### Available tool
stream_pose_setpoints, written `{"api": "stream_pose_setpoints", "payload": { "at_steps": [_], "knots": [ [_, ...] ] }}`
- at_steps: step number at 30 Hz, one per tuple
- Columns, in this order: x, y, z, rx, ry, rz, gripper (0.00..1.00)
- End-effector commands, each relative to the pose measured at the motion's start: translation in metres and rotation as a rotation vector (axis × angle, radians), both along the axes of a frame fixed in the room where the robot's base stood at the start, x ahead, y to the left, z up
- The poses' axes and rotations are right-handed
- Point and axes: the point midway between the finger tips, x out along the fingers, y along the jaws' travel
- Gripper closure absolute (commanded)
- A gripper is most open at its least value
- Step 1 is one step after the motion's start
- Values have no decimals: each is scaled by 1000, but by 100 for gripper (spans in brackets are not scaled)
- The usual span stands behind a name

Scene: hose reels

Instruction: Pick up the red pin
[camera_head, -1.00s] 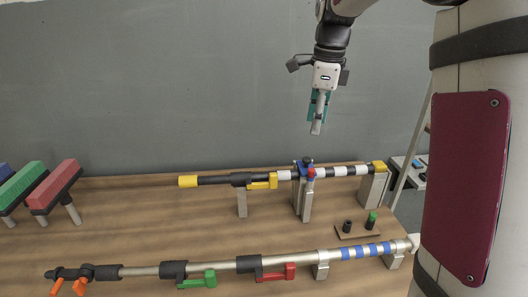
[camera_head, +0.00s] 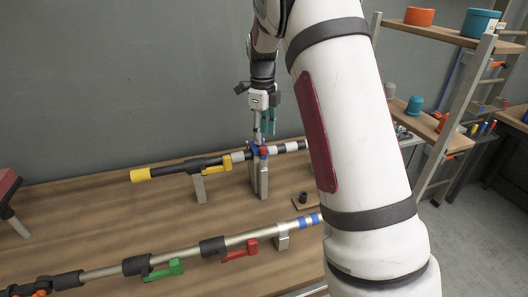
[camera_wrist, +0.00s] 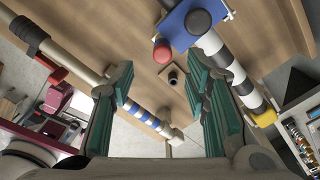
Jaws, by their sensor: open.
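The red pin (camera_head: 264,152) stands at the front of a blue bracket (camera_head: 254,147) on the black and white striped pole (camera_head: 280,149). In the wrist view the round red top of the pin (camera_wrist: 162,50) shows beyond the fingertips, beside the blue bracket (camera_wrist: 184,24) and its black knob (camera_wrist: 198,20). My gripper (camera_head: 262,128) hangs just above the bracket, fingers pointing down. In the wrist view its teal finger pads (camera_wrist: 165,92) are spread apart with nothing between them. I cannot tell whether a finger touches the bracket.
A nearer silver pole with green (camera_head: 164,269) and red (camera_head: 239,250) levers runs along the table front. A small wooden block (camera_wrist: 166,72) with a black socket (camera_wrist: 174,78) lies between the poles. My arm covers the table's right end. Shelves (camera_head: 440,28) stand at the right.

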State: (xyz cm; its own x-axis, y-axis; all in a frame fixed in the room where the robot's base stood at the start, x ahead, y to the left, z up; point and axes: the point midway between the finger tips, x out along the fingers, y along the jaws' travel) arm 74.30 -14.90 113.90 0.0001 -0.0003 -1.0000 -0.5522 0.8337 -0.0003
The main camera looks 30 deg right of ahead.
Motion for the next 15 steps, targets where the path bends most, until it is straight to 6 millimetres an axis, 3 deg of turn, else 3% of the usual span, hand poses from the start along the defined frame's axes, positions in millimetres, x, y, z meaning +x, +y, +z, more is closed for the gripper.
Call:
{"api": "stream_pose_setpoints", "payload": {
  "at_steps": [10, 15],
  "knots": [
    [0, -3, -42, 1, 3, -1, 57],
    [1, -2, -51, 1, 1, 0, 57]
  ]
}}
